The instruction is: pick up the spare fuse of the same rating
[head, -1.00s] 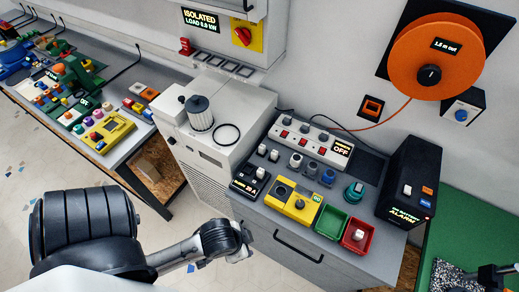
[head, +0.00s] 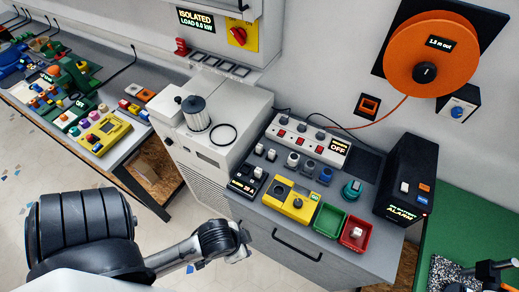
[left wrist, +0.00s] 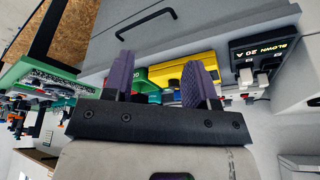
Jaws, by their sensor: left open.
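In the head view a black holder with the sign "BLOWN 20 A" (head: 244,187) stands at the left of the grey cabinet top, with a white piece in it. Behind it is a row of small fuse-like pieces: white ones (head: 293,160), a grey one (head: 308,167) and a blue one (head: 325,176). Their ratings are too small to read. In the left wrist view my left gripper (left wrist: 160,82) is open, its purple fingers apart with nothing gripped. Behind them are the cabinet top and the blown-fuse holder (left wrist: 264,51), at the right. My right gripper is not in view.
A yellow unit (head: 291,200), a green tray (head: 329,220) and a red tray (head: 356,233) with a white piece line the cabinet's front edge. A power strip (head: 308,143) lies behind the pieces. A black alarm box (head: 408,180) stands at the right.

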